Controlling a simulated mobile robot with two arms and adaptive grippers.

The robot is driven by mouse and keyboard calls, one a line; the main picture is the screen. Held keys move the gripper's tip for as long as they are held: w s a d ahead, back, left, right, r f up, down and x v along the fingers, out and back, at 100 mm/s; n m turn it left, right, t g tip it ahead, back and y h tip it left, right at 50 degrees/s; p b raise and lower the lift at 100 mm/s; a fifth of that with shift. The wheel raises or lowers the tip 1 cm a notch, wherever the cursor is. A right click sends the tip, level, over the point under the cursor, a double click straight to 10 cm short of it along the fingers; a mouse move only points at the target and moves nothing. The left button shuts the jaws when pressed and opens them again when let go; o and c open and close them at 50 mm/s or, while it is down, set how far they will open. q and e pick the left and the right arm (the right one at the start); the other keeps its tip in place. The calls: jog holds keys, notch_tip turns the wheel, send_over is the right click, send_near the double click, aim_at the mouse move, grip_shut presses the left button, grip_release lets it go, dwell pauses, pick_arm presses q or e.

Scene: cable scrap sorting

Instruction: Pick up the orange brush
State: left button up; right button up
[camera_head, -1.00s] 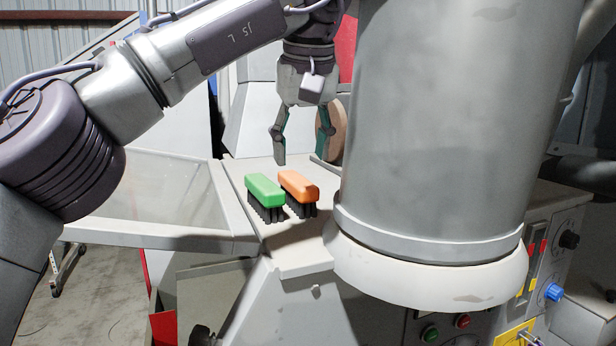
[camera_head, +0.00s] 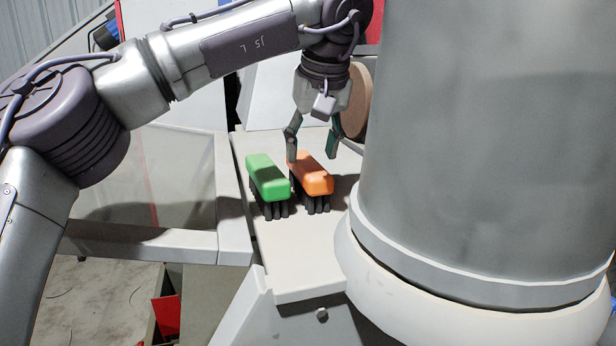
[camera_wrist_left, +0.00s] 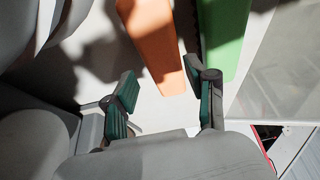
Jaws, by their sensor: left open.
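The orange brush (camera_head: 316,177) lies bristles down on a light grey ledge (camera_head: 290,255), in the middle of the head view. The green brush (camera_head: 267,176) stands close beside it on the left. My left gripper (camera_head: 312,158) is open and empty, just behind and above the far end of the orange brush. In the left wrist view, the orange brush (camera_wrist_left: 155,45) shows ahead of the open fingers (camera_wrist_left: 163,95), and the green brush (camera_wrist_left: 224,35) is to its right, beyond the right finger. My right gripper is in neither view.
A large grey cylinder (camera_head: 470,130) stands close to the right of the brushes. A brown round disc (camera_head: 357,102) is behind the ledge, near my left gripper. A clear-sided sloping bin (camera_head: 150,185) lies left of the ledge. The front of the ledge is clear.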

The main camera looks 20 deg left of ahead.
aim_at(308, 163)
pick_arm(q)
jog(key=shift+a+f+p, duration=0.15)
jog(key=shift+f+p, duration=0.5)
jog(key=shift+f, duration=0.1)
jog(key=shift+a+f+p, duration=0.15)
jog(key=shift+f+p, duration=0.05)
jog(key=shift+f, duration=0.35)
jog(key=shift+a+f+p, duration=0.15)
jog(key=shift+f+p, duration=0.05)
jog(key=shift+f, duration=0.35)
jog(key=shift+w+a+f, duration=0.1)
jog(key=shift+w+f, duration=0.05)
jog(key=shift+f, duration=0.15)
jog(key=shift+w+f, duration=0.2)
jog(key=shift+w, duration=0.05)
jog(key=shift+s+r, duration=0.1)
jog(key=shift+s, duration=0.05)
jog(key=c, duration=0.8)
jog(key=shift+c, duration=1.1)
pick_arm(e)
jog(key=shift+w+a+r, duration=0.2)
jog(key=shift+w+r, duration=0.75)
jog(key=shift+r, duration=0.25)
